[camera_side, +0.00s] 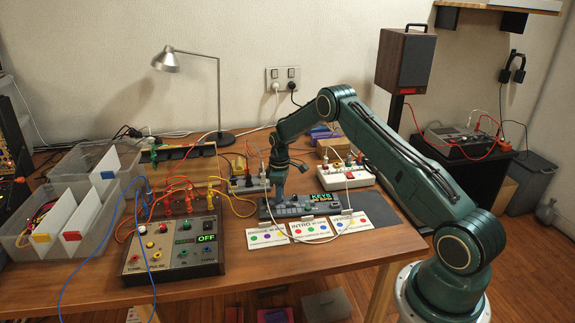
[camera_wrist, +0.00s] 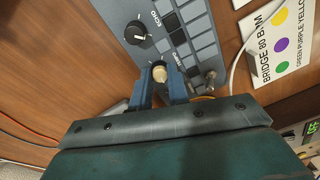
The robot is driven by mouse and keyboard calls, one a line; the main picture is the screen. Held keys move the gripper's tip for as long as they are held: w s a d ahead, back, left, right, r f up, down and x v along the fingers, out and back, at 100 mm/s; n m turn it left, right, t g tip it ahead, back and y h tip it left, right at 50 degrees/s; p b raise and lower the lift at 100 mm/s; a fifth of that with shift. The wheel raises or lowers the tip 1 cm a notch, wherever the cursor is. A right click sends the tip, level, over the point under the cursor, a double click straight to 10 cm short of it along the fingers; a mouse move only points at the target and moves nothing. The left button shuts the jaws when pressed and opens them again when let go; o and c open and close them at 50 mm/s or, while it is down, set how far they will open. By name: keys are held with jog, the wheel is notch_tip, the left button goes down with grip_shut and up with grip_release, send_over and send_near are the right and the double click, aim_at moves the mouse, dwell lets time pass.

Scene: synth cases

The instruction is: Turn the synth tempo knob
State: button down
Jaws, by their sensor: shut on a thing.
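In the side view my gripper (camera_side: 279,193) is down at the synth's left end; the knob is hidden there.
Cards with coloured dots, including a "BRIDGE 80 BPM" card (camera_side: 267,236), lie in front of the synth. A control box (camera_side: 172,262) showing "OFF" stands at the left with many cables. A white mixer-like unit (camera_side: 346,179) is behind. A white cable crosses the cards.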

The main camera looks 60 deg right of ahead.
jog(key=n, duration=0.4)
jog(key=shift+n, duration=2.3)
jog(key=c, duration=1.3)
grip_release()
jog(key=shift+c, duration=0.2)
jog(key=shift+r, duration=0.15)
notch_tip(320, 180, up, 14)
jog(key=shift+w+f, duration=0.2)
